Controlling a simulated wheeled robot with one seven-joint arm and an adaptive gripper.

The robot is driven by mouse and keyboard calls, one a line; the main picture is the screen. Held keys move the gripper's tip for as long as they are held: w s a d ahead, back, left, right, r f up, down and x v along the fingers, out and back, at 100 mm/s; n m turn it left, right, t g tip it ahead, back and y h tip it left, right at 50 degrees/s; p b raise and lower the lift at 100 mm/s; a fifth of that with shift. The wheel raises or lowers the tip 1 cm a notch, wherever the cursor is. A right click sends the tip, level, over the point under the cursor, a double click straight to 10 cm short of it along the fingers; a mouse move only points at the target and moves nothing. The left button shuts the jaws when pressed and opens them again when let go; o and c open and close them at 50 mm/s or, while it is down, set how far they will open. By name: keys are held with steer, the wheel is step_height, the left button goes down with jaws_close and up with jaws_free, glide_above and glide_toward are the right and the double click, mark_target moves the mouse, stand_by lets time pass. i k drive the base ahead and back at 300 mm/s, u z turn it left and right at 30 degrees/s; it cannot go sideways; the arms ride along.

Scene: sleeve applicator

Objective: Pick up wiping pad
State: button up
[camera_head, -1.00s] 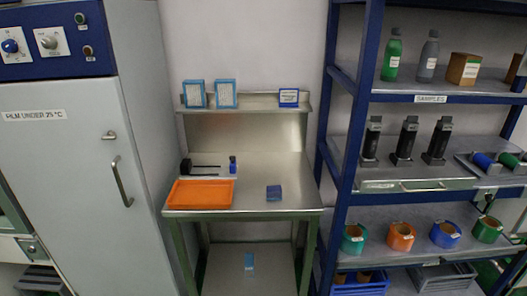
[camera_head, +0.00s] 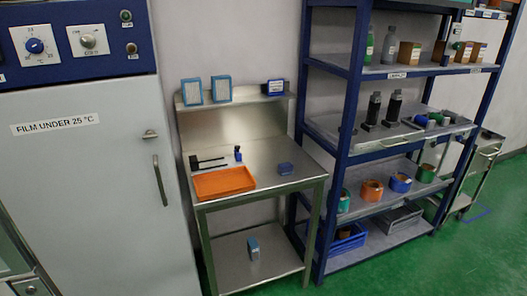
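A small flat blue block (camera_head: 286,168), which looks like the wiping pad, lies on the right part of the steel bench top (camera_head: 262,186). It lies apart from the other items there, with clear metal around it. My gripper is not in view.
On the bench are an orange tray (camera_head: 224,182), a small blue bottle (camera_head: 238,154) and a black tool (camera_head: 205,162). Boxes (camera_head: 192,91) stand on its upper ledge. A grey cabinet (camera_head: 95,190) is at left, a blue shelf rack (camera_head: 343,150) at right. Green floor (camera_head: 440,265) is open at front right.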

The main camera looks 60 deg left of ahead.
mark_target(284, 169)
steer(key=z, duration=0.05)
steer(key=k, duration=0.1)
steer(key=u, duration=2.25)
steer(key=i, duration=0.15)
steer(key=z, duration=0.1)
